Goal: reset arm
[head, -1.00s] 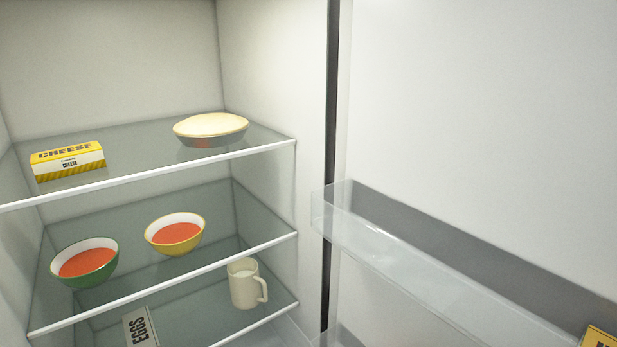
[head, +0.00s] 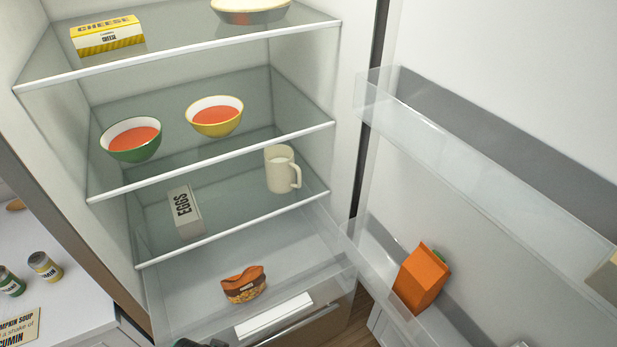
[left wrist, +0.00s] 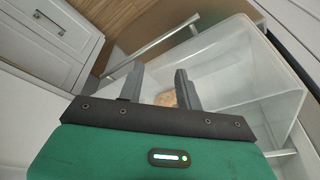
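My left gripper (left wrist: 157,82) shows in the left wrist view, with its two dark fingers apart and nothing held between them. It is over the clear lower bin of the fridge. A tan item (left wrist: 166,98) lies in the bin beyond the fingers. In the head view only a small dark part at the bottom edge looks like my left arm. My right gripper cannot be made out in either view.
The open fridge holds a cheese box (head: 108,36), a pie dish (head: 250,12), a green soup bowl (head: 132,141), a yellow soup bowl (head: 215,117), an egg box (head: 185,212) and a mug (head: 280,172). An orange carton (head: 421,279) stands in the door. Jars (head: 44,266) stand on the left counter.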

